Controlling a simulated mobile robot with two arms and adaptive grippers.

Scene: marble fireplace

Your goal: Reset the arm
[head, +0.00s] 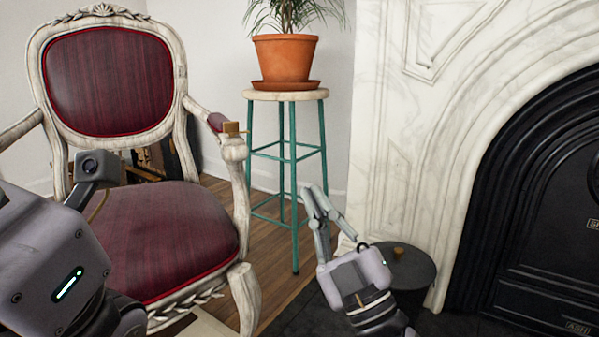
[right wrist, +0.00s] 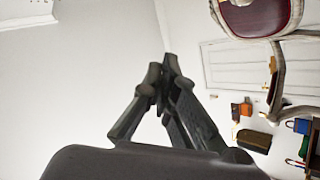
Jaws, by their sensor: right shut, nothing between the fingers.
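My right gripper (head: 318,197) points up in the head view, in front of the teal stool and left of the fireplace. Its fingers are shut with nothing between them. The right wrist view also shows the shut fingers (right wrist: 167,68) against a pale background. My left arm fills the lower left of the head view, in front of the chair; its gripper fingers do not show.
A teal stool (head: 293,160) bears a potted plant (head: 285,58). A dark round lidded container (head: 415,268) is behind my right gripper. The marble fireplace (head: 405,160) stands right.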

